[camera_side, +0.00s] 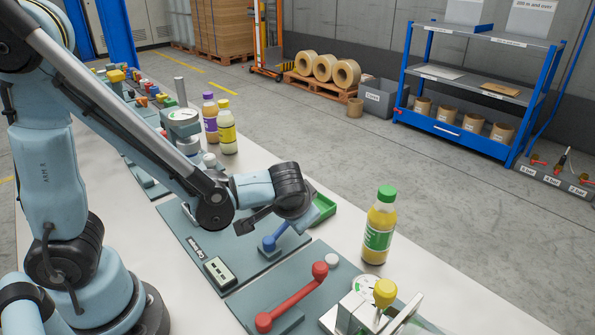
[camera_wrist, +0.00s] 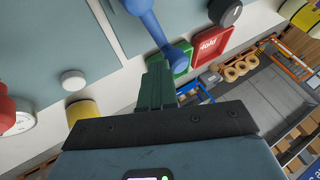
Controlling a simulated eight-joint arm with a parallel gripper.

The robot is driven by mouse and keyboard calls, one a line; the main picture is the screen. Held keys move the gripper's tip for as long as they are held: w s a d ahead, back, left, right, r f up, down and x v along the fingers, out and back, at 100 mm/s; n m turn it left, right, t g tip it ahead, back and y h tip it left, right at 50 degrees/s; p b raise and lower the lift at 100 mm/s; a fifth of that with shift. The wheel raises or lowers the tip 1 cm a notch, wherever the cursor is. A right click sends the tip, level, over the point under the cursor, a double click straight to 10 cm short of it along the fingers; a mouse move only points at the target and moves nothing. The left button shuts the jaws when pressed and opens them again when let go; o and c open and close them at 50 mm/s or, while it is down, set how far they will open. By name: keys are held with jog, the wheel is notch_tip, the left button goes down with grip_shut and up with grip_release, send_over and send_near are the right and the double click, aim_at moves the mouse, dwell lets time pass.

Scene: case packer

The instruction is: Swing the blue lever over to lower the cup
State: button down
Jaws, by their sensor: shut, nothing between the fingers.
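The blue lever (camera_side: 269,243) stands on the grey-green panel under my wrist in the side view, its rod running up to the right. In the wrist view the blue lever (camera_wrist: 179,56) has its round knob just beyond my fingertips, with its rod running to the upper left. My gripper (camera_wrist: 156,72) is shut and empty, its dark green fingers close to the knob. I cannot tell whether they touch it. In the side view my wrist hides the fingers. I cannot make out the cup for certain in either view.
A red lever (camera_side: 292,297) stands on the nearer panel. A juice bottle (camera_side: 379,228) stands right of the panels. A green tray (camera_side: 322,209) lies behind my wrist. In the wrist view a red tray (camera_wrist: 211,47) lies beyond the knob and a white button (camera_wrist: 72,80) at left.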

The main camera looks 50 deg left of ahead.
jog(key=shift+a+n+g+y, duration=0.3)
jog(key=shift+a+n, duration=0.05)
jog(key=shift+n, duration=0.25)
jog(key=shift+a, duration=0.3)
jog(key=shift+w+d, duration=0.1)
jog(key=shift+d, duration=0.35)
jog(key=d, duration=0.3)
jog(key=shift+d+r, duration=0.25)
jog(key=shift+r, duration=0.1)
jog(key=v, duration=0.9)
jog(key=shift+r, duration=0.15)
jog(key=shift+d, duration=0.1)
